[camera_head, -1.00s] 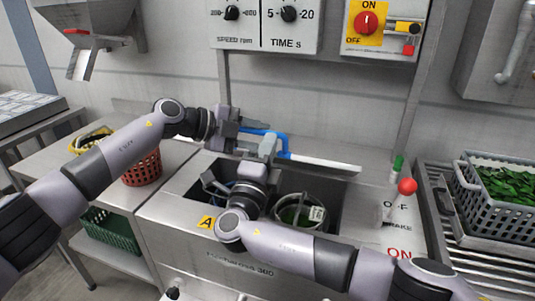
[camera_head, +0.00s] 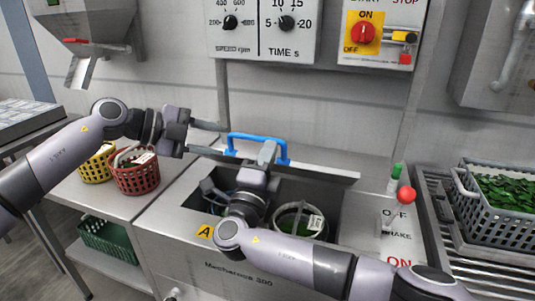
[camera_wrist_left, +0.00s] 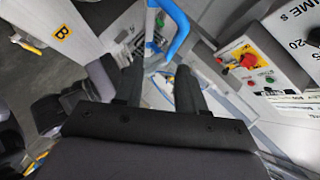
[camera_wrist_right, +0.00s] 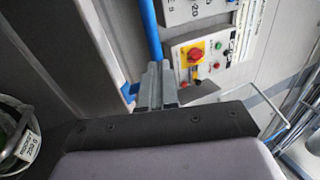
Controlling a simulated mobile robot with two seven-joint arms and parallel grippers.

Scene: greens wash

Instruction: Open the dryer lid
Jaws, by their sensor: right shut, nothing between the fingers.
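The dryer lid (camera_head: 330,173) stands raised at the back of the dryer's opening, seen nearly edge-on; its exact angle is hard to tell. Its blue handle (camera_head: 258,137) rises above the edge and also shows in the left wrist view (camera_wrist_left: 180,35) and right wrist view (camera_wrist_right: 150,30). My left gripper (camera_head: 222,139) is open and empty, left of the handle and apart from it. My right gripper (camera_head: 268,153) is shut and empty, in front of the lid just below the handle; whether it touches the lid cannot be told. Its arm hides part of the opening.
A basket (camera_head: 298,220) sits inside the dryer. A red basket (camera_head: 137,178) and a yellow basket (camera_head: 95,168) stand on the left table, a green crate (camera_head: 108,238) below. The red-knobbed brake lever (camera_head: 406,194) and a grey crate of greens (camera_head: 470,215) are at the right.

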